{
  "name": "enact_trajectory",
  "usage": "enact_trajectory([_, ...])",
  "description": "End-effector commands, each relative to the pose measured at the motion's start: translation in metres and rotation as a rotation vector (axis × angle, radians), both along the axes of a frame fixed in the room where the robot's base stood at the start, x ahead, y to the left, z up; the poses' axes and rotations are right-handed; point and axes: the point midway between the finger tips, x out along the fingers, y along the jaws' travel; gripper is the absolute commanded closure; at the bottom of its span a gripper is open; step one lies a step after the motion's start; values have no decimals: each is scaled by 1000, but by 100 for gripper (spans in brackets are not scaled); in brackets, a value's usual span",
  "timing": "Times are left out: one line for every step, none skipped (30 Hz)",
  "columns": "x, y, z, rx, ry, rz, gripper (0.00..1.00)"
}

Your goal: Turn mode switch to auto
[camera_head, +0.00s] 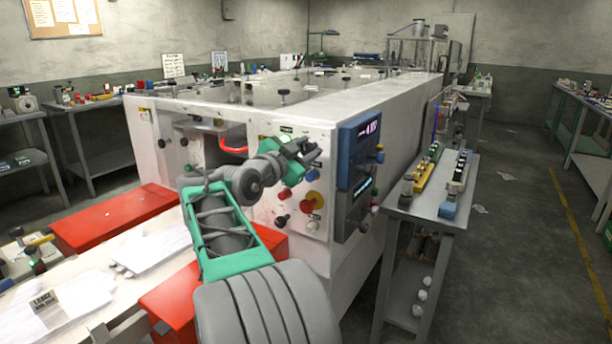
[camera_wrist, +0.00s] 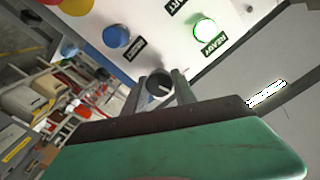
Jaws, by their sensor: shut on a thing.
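The white control panel (camera_head: 262,200) is on the near end of the big white machine. My gripper (camera_head: 303,152) is at the upper right part of this panel and hides much of what is behind it. In the wrist view, my gripper (camera_wrist: 161,88) has its two fingers on either side of a dark round knob (camera_wrist: 158,88), seemingly the mode switch, and is shut on it. The knob's pointer and any auto mark cannot be made out.
Near the knob are a lit green-ringed button (camera_wrist: 203,29) with a READY label and a blue button (camera_wrist: 117,36). A red mushroom button (camera_head: 314,200) sits lower on the panel. A blue display box (camera_head: 360,150) stands out at the right. Red covers (camera_head: 115,217) flank the conveyor.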

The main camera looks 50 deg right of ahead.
Motion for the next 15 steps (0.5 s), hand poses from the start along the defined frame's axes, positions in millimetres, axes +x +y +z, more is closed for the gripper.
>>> enact_trajectory([-1,0,-12,2,-46,-2,100])
enact_trajectory([-1,0,-12,6,-73,-2,100])
enact_trajectory([-1,0,-11,8,-112,-1,100])
enact_trajectory([-1,0,-11,10,-140,-1,100])
enact_trajectory([-1,0,-11,13,-170,-1,100])
enact_trajectory([-1,-1,-11,17,-205,-1,100])
enact_trajectory([-1,-1,-10,19,-234,-1,100])
enact_trajectory([-1,-1,-11,23,-261,-2,100])
enact_trajectory([-1,-1,-10,26,-300,-1,100])
enact_trajectory([-1,-1,-10,29,-328,-1,100])
enact_trajectory([-2,-1,-10,32,-358,-1,100])
enact_trajectory([-2,-1,-10,36,-394,-2,100])
enact_trajectory([-2,-1,-9,37,-422,-1,100])
enact_trajectory([-2,-1,-10,40,-450,-1,100])
enact_trajectory([-2,-1,-9,44,-488,-1,100])
